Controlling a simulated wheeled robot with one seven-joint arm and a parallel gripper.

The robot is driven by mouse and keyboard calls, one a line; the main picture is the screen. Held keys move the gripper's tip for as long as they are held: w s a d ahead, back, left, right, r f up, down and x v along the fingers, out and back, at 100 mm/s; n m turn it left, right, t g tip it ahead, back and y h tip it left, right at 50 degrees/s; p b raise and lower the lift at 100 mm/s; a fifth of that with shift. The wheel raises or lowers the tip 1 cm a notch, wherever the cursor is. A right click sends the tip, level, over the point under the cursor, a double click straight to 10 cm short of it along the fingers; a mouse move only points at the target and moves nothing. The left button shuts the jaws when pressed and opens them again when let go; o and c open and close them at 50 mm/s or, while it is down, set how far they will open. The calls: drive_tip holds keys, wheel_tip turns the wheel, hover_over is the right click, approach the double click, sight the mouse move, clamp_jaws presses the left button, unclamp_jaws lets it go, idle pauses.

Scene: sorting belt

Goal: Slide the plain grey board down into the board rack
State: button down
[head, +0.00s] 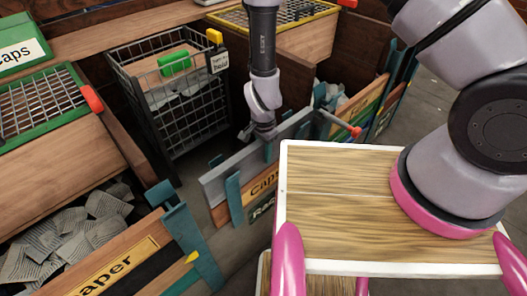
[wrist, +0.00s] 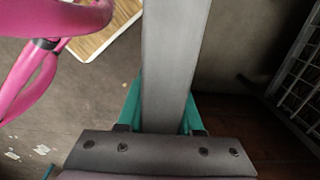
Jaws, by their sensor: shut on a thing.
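The plain grey board (head: 252,155) stands on edge, long and narrow, in my gripper (head: 262,136). My gripper is shut on its top edge near the middle. In the wrist view the board (wrist: 175,60) runs straight away from my gripper (wrist: 161,130). The board rack's teal posts (head: 234,200) stand along the board, one overlapping its near face. Teal posts also show on both sides of the board in the wrist view (wrist: 133,108). How deep the grey board sits is hidden.
A black wire basket (head: 187,124) stands left of the rack. A wooden-topped table with white edges (head: 340,215) is close on the right. A bin of grey paper pieces (head: 70,235) is at lower left. A red-tipped lever (head: 352,130) sticks out right of the board.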

drive_tip(key=shift+f, duration=0.3)
drive_tip(key=shift+c, duration=2.4)
unclamp_jaws()
drive_tip(key=shift+r, duration=0.1)
wheel_tip(320, 180, up, 11)
drive_tip(key=shift+f, duration=0.15)
